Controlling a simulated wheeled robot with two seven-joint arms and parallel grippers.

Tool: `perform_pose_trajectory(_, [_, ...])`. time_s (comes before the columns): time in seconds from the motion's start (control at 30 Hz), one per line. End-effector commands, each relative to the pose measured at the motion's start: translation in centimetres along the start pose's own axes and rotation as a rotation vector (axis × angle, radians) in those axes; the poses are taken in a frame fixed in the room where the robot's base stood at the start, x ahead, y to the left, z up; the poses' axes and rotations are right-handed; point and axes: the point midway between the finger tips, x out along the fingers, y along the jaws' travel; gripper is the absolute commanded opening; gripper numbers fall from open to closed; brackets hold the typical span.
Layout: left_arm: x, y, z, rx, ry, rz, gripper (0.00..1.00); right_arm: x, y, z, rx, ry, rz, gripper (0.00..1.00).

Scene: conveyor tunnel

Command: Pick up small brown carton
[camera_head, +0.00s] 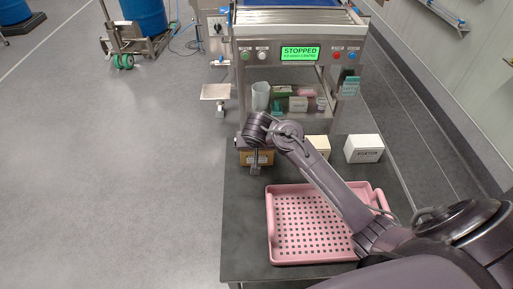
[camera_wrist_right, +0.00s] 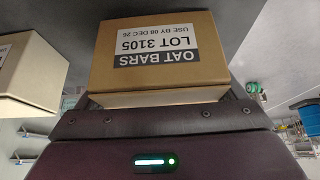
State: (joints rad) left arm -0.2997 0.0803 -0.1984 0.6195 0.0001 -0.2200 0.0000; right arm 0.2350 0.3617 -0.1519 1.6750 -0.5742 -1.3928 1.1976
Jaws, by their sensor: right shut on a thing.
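The small brown carton (camera_head: 262,158) is at the back left of the dark table, partly hidden by my right gripper (camera_head: 256,165). In the right wrist view the carton (camera_wrist_right: 160,55) fills the upper middle, with a label reading "OAT BARS LOT 3105". My right gripper is shut on the carton; its fingers are mostly hidden in the wrist view. I cannot tell whether the carton touches the table. My left gripper is not in view.
A pink perforated tray (camera_head: 271,225) lies on the dark table (camera_head: 240,225) in front of the carton. A white carton (camera_head: 364,149) and a cream carton (camera_head: 319,147) stand to the right. The conveyor machine (camera_head: 238,75) stands behind, its screen reading "STOPPED".

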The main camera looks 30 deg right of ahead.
Motion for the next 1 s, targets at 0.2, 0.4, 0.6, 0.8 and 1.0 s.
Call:
perform_pose_trajectory(0.2, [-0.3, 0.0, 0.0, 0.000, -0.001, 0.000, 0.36, -2.3, -0.1, -1.4, 0.004, 0.003, -0.005, 0.62])
perform_pose_trajectory(0.4, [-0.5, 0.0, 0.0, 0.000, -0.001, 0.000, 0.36, -6.7, -0.2, -3.9, 0.006, 0.006, -0.009, 0.62])
perform_pose_trajectory(0.6, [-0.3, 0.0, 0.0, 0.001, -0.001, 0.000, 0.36, -11.7, -0.2, -6.8, 0.004, 0.008, -0.008, 0.62])
perform_pose_trajectory(0.8, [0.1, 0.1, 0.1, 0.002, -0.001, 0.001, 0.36, -15.3, -0.1, -8.8, 0.002, 0.005, -0.005, 0.62])
perform_pose_trajectory(1.0, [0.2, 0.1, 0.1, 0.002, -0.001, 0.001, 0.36, -16.9, 0.0, -9.7, 0.001, 0.002, -0.002, 0.62])
